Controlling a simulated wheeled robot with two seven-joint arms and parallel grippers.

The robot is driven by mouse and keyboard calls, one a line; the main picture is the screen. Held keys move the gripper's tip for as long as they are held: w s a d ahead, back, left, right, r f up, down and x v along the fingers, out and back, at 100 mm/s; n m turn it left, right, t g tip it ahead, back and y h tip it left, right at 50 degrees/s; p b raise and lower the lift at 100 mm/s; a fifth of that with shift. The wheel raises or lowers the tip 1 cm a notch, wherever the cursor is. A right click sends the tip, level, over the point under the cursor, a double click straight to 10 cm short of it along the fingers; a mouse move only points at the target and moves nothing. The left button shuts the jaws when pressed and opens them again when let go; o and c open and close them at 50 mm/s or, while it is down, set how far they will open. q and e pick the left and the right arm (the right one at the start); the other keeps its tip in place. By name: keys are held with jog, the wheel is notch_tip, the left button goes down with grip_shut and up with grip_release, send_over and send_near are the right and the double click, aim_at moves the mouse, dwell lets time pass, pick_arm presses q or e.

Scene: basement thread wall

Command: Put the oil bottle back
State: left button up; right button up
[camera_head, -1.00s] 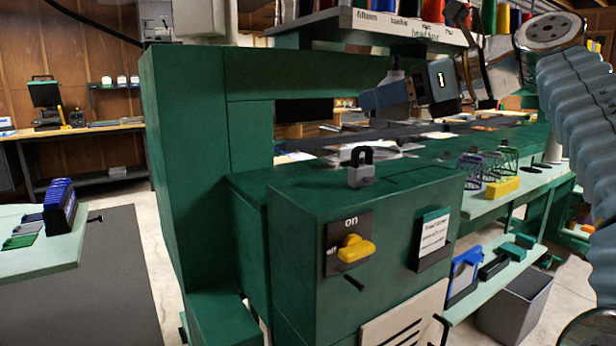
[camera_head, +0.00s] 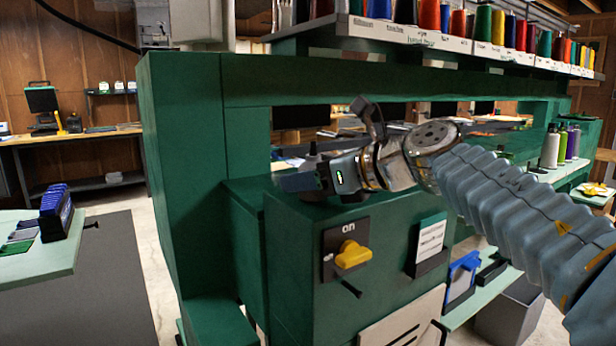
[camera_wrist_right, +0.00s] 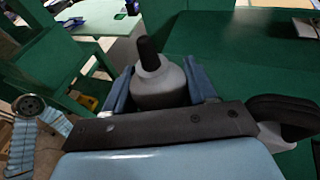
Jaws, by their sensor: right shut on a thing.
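My right gripper (camera_head: 298,182) is low over the top of the green machine cabinet (camera_head: 285,222), near its left end. It is shut on the oil bottle, a grey bottle with a dark nozzle. In the head view only the bottle's upper part (camera_head: 312,157) shows above the fingers. In the right wrist view the bottle (camera_wrist_right: 163,84) stands between the two blue fingers (camera_wrist_right: 158,90), its dark tip up. Its base is hidden, so I cannot tell whether it touches the cabinet top. My left gripper is not in view.
A yellow switch knob (camera_head: 353,254) and a white card (camera_head: 431,234) are on the cabinet front. A green beam (camera_head: 400,80) runs behind and above, below a rack of thread spools (camera_head: 430,16). Several bottles (camera_head: 551,147) stand far right. A black loop (camera_wrist_right: 285,112) lies beside the gripper.

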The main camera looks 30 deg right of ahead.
jog(key=shift+f, duration=0.2)
jog(key=o, duration=0.8)
jog(key=shift+c, duration=0.2)
jog(key=shift+r, duration=0.1)
jog(key=shift+s+d+r, duration=0.1)
jog(key=shift+s+r, duration=0.05)
jog(key=shift+r, duration=0.05)
jog(key=v, duration=1.1)
jog(key=shift+s+d+b, duration=0.15)
jog(key=shift+s+b, duration=0.15)
jog(key=shift+b, duration=0.15)
